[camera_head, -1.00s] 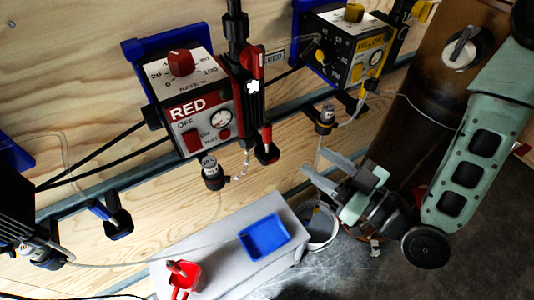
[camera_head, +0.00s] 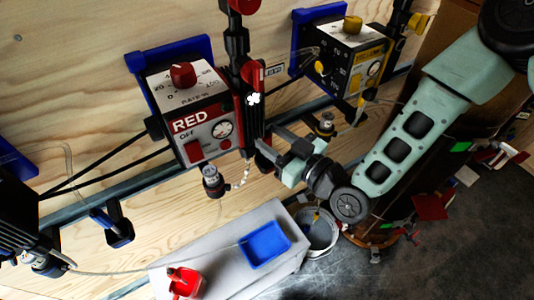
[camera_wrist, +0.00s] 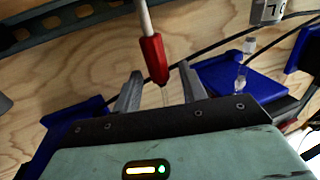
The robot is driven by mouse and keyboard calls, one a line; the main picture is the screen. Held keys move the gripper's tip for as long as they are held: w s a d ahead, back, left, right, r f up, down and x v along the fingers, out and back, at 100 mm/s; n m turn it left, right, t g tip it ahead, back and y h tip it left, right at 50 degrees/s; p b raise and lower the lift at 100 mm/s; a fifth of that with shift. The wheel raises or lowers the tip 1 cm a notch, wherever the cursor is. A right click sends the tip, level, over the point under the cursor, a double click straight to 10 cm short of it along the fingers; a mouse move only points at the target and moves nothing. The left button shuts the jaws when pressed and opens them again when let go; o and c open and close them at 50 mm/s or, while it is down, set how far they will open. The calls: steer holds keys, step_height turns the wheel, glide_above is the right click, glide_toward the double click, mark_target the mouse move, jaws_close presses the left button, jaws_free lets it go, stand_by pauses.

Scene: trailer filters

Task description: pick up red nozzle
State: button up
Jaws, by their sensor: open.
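A red nozzle (camera_wrist: 153,58) on a pale grey stem shows in the wrist view, its narrow end between the two fingers. My gripper (camera_wrist: 160,72) is open around it, with space visible on both sides. In the head view my gripper (camera_head: 268,143) is at the lower right of the RED unit (camera_head: 202,124), beside the black holder on the wall. The fingers hide most of the nozzle there, and I cannot tell whether they touch it.
A grey bench (camera_head: 215,262) below carries a blue tray (camera_head: 264,244) and a red tray (camera_head: 185,284) with a small red item in it. A white bucket (camera_head: 318,238) stands right of the bench. A yellow unit (camera_head: 345,58) is on the wall to the right. Cables cross the wall.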

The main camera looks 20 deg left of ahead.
steer(key=shift+x, duration=0.85)
jaws_close()
steer(key=shift+r, duration=0.1)
